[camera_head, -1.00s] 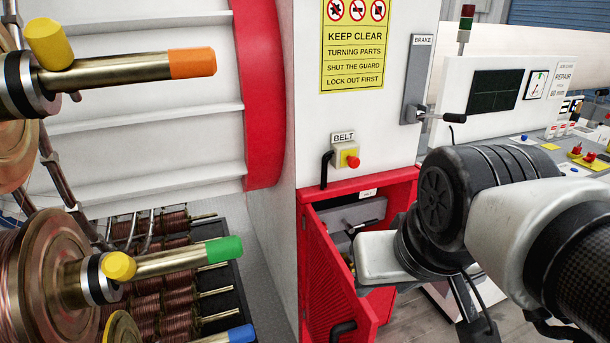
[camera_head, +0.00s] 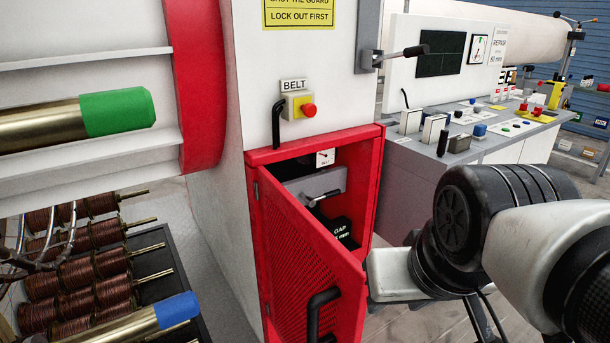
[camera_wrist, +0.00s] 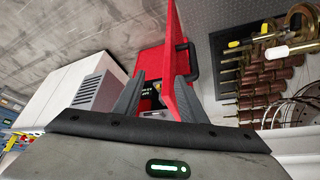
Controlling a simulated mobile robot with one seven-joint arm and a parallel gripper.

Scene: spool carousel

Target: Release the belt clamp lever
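The belt clamp lever (camera_head: 325,197) is a short metal lever with a black grip, on a grey plate (camera_head: 310,184) inside the red belt cabinet (camera_head: 372,160) in the head view. The cabinet's red perforated door (camera_head: 305,250) stands open towards me, with a black handle (camera_head: 314,312). The door and cabinet lie beyond the fingers there. The lever cannot be made out clearly in that view. In the head view my arm is right of the cabinet, and the fingers are hidden.
Rods and copper spools (camera_head: 80,255) fill the left. A control desk (camera_head: 480,135) stands at the right.

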